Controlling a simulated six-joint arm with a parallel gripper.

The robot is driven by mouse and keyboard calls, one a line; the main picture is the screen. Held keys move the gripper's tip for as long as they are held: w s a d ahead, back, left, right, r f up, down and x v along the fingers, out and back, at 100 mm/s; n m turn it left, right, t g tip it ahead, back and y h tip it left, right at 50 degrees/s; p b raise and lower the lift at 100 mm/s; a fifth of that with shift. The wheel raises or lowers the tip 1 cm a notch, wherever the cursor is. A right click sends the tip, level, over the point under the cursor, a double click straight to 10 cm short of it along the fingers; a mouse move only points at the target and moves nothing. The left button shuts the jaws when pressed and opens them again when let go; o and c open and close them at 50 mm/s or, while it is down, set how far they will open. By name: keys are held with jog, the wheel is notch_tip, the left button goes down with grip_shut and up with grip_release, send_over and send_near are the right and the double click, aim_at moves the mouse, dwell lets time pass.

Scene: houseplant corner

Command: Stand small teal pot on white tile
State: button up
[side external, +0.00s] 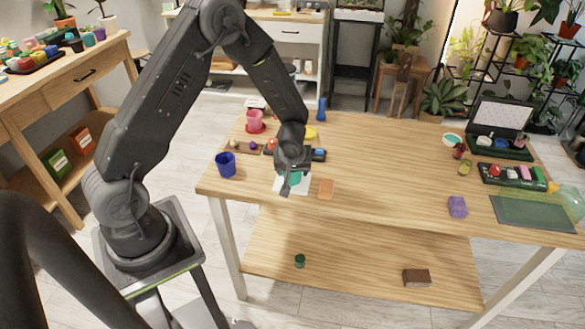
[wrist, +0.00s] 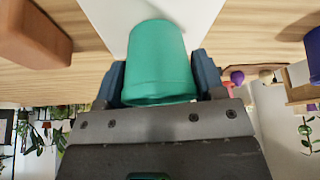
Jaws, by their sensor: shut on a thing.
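The small teal pot (wrist: 158,55) is between the two fingers of my gripper (wrist: 159,80) in the wrist view, which are shut on its sides. In the side view only a bit of the pot (side external: 295,179) shows, as my gripper (side external: 291,175) covers most of it. The white tile (side external: 279,186) lies on the wooden table under the pot. It also shows behind the pot in the wrist view (wrist: 188,14). I cannot tell whether the pot touches the tile.
A terracotta block (side external: 326,189) lies just right of the tile. A blue cup (side external: 226,165) stands to the left, and a pink pot on a red saucer (side external: 256,128) behind. A purple block (side external: 457,207) is farther right. The table's middle right is clear.

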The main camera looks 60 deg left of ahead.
jog(key=shift+f, duration=0.15)
jog(key=o, duration=0.9)
jog(key=s+d+r+m+t, duration=0.15)
jog(key=s+d+r, duration=0.25)
jog(key=r, duration=0.7)
jog(key=s+d+r+m, duration=0.2)
jog(key=s+d+r, duration=0.25)
jog(key=r, duration=0.65)
jog(key=s+d+r+m+h, duration=0.2)
jog(key=s+d+r+m, duration=0.1)
jog(key=s, duration=0.3)
jog(key=s+d+r+m+t+h, duration=0.1)
jog(key=s+d+r+m+h, duration=0.1)
jog(key=s, duration=0.4)
notch_tip(320, 180, up, 3)
jog(key=d+m, duration=0.1)
jog(key=m, duration=0.1)
jog(key=shift+s+f+m, duration=0.15)
jog(key=shift+m, duration=0.2)
